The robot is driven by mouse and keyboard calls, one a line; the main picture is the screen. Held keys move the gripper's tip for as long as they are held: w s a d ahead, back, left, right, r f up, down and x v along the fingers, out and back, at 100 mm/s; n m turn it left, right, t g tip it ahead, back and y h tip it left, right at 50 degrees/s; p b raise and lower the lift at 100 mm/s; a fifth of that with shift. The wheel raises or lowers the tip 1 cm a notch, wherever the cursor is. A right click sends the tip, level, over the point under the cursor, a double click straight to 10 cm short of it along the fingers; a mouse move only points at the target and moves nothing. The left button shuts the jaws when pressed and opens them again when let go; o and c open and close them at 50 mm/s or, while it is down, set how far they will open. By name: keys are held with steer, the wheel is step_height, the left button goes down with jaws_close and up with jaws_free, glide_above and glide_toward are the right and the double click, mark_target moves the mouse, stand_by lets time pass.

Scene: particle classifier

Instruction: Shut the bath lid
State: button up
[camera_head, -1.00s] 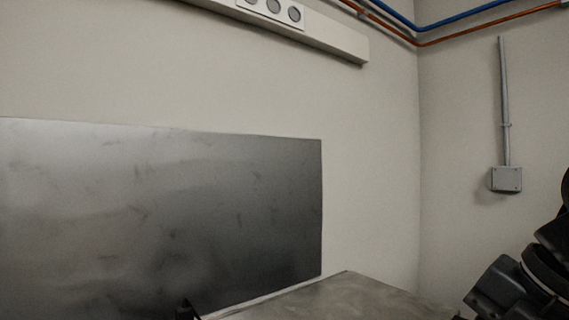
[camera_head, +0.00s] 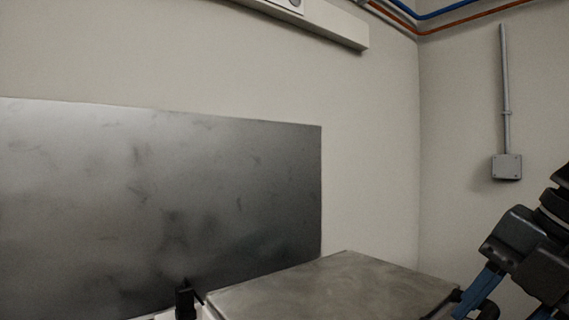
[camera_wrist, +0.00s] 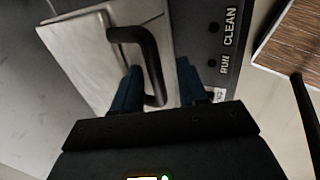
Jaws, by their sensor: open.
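The bath lid (camera_head: 335,288) is a flat grey metal slab low in the head view. It looks close to level, but I cannot tell whether it is fully shut. In the wrist view the metal lid (camera_wrist: 80,50) carries a black bar handle (camera_wrist: 153,62). My gripper (camera_wrist: 160,72) is open, with one blue finger on each side of the handle. I cannot tell whether either finger touches it. In the head view my blue fingers show at the lower right, by the lid's right end, partly cut off by the frame.
A dark panel marked RUN and CLEAN (camera_wrist: 224,50) lies beside the lid. A brown wood-like surface (camera_wrist: 292,42) is at the upper right of the wrist view. A small black fitting (camera_head: 186,300) stands left of the lid. A metal sheet (camera_head: 160,205) covers the wall behind.

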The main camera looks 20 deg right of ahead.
steer(key=shift+p+v, duration=0.45)
steer(key=shift+v, duration=1.8)
steer(key=shift+r, duration=0.15)
